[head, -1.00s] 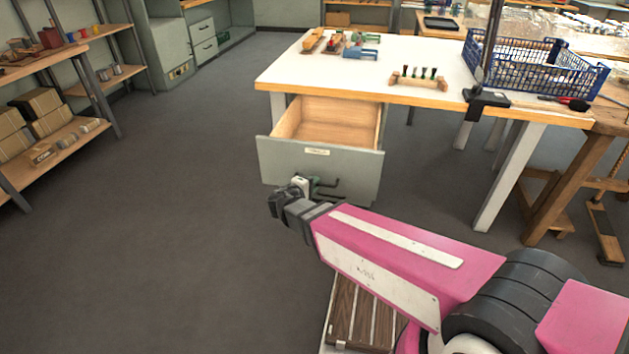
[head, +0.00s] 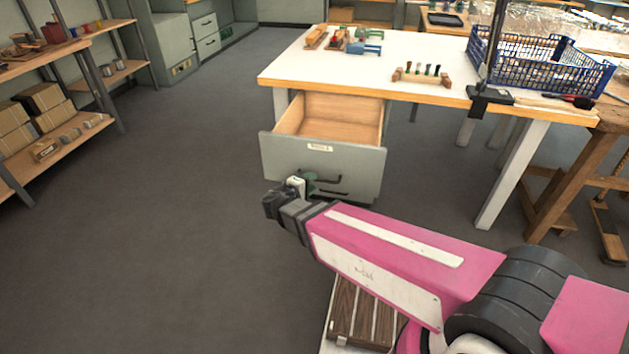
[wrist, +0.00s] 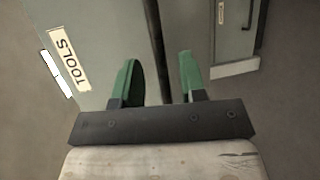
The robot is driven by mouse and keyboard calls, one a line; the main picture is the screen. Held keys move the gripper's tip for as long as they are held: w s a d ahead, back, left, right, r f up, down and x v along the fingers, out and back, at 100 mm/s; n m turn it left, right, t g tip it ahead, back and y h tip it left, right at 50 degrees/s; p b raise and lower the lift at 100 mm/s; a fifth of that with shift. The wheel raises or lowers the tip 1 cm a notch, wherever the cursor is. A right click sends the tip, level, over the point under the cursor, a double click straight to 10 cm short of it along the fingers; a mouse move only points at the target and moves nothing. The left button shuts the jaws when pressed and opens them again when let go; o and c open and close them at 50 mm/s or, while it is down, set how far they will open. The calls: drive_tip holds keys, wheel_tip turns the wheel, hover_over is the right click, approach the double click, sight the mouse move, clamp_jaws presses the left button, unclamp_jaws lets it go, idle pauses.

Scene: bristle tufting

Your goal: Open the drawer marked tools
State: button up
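The tools drawer (head: 345,160) is under the white-topped table and stands well out, its wooden inside showing empty where visible. Its grey front bears a white label, which reads TOOLS in the wrist view (wrist: 68,60). My gripper (head: 309,182) is at the drawer's dark bar handle (head: 335,182), low on the front. In the wrist view, my gripper's green fingers (wrist: 160,65) are apart, with the dark handle bar (wrist: 154,40) passing between them. Gaps show on both sides of the bar, so I see no firm grip.
Another grey front with a handle (wrist: 235,35) shows in the wrist view. The table (head: 400,50) holds a small wooden rack (head: 420,76) and a blue crate (head: 540,65). Shelving (head: 70,140) stands at the left. The floor between is clear.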

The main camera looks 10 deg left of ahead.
drive_tip(key=v, duration=0.7)
drive_tip(key=shift+s, duration=0.3)
drive_tip(key=shift+a, duration=0.1)
